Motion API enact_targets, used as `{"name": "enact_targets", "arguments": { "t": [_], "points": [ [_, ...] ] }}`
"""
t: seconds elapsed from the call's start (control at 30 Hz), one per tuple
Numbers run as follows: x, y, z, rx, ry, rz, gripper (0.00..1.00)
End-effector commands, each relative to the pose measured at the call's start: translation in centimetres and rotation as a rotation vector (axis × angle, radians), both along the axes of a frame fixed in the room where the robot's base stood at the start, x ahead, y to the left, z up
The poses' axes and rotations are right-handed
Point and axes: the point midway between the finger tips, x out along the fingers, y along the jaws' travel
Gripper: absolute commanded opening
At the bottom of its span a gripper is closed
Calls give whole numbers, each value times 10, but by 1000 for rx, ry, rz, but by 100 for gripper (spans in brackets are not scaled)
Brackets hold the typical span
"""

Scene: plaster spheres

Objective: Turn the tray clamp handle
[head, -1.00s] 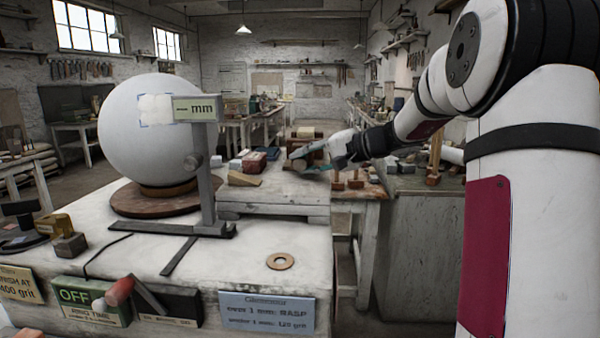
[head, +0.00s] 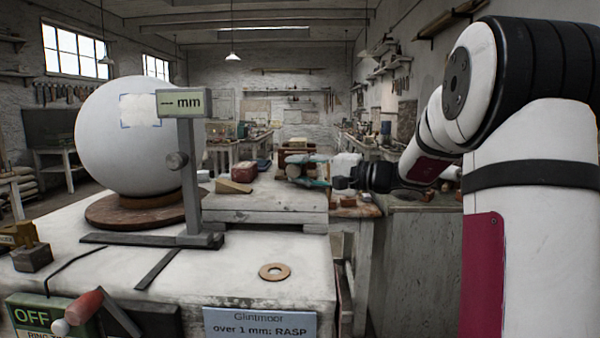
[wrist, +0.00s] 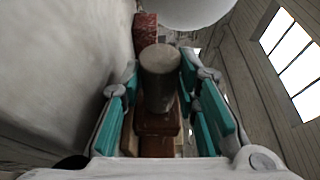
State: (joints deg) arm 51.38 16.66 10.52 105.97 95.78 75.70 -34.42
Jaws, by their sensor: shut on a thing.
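My gripper (head: 313,174) with teal fingers is at the far right part of the raised grey-white tray (head: 262,217). In the wrist view my gripper (wrist: 160,105) has its fingers on both sides of a grey cylinder (wrist: 160,75), which seems to be the clamp handle, and is shut on it. A reddish-brown wooden block (wrist: 157,123) sits below the cylinder. In the head view the handle is largely hidden by the fingers and small, so its angle cannot be told.
A big white plaster sphere (head: 130,138) stands left on a round wooden base (head: 130,208), beside a gauge post (head: 190,165). A wedge (head: 234,187) and red box (head: 243,172) lie on the tray. A wooden ring (head: 274,271) lies on the bench. A red-handled lever (head: 84,306) is in front.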

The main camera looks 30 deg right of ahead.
Motion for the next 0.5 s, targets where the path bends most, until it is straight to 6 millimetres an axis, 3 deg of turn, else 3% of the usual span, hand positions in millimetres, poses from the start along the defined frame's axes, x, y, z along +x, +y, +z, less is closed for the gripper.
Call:
{"name": "enact_targets", "arguments": {
  "t": [0.17, 0.2, 0.27, 0.5],
  "points": [
    [0, 0, -1, -1, 3, 0, 1],
    [0, 0, -1, -1, 3, 0, 33],
    [0, 0, -1, -1, 3, 0, 47],
    [0, 0, -2, -1, 4, 0, 49]
  ]
}}
